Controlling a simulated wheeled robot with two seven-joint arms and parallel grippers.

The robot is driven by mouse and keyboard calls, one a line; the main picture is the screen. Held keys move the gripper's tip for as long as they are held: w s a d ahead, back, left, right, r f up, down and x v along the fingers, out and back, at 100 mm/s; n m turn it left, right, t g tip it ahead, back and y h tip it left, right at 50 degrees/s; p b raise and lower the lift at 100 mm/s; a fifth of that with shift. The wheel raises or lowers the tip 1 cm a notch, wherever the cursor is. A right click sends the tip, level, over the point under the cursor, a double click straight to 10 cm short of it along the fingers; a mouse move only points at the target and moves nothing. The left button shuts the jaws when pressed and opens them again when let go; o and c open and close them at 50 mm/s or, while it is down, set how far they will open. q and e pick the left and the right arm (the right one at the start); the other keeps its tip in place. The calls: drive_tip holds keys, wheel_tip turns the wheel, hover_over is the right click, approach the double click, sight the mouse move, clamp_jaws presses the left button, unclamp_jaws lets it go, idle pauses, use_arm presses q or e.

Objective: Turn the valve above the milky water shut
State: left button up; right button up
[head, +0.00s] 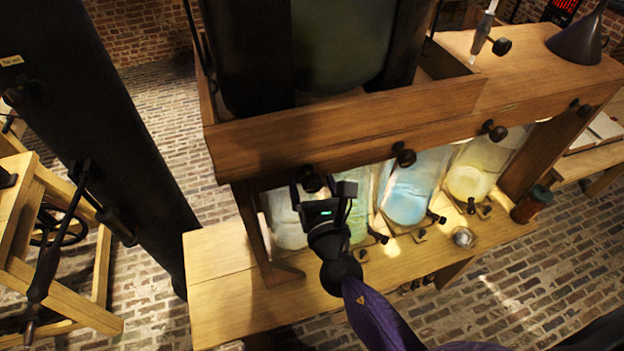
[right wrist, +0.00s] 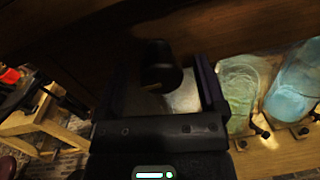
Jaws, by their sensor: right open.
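A whitish, milky jar (head: 287,222) stands under the wooden beam at the left end of the row, partly hidden by my right gripper. A dark round valve knob (head: 312,179) sits on the beam's front above it. My right gripper (head: 325,192) is open in front of this knob. In the right wrist view the knob (right wrist: 160,65) shows between the two spread fingers, with a small pale mark on its lower edge. I see no clear contact. Behind it, between the fingers, is a pale surface. My left gripper is not in view.
Jars with green (head: 357,216), blue (head: 408,192) and yellow (head: 470,178) water stand to the right on the bench (head: 225,312). More dark knobs (head: 403,155) line the beam (head: 250,150). A thick dark column (head: 95,110) and a wooden frame (head: 70,305) are at left.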

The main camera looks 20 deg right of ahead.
drive_tip(key=shift+w+d, duration=0.1)
drive_tip(key=shift+w, duration=0.15)
clamp_jaws()
drive_tip(key=shift+m, duration=0.4)
drive_tip(key=m, duration=0.3)
drive_tip(key=shift+m+b, duration=0.4)
drive_tip(key=m, duration=0.4)
drive_tip(key=shift+g+b, duration=0.3)
drive_tip(key=m, duration=0.4)
drive_tip(key=shift+m+y, duration=0.6)
drive_tip(key=shift+m, duration=1.6)
drive_tip(key=shift+s+f, duration=0.1)
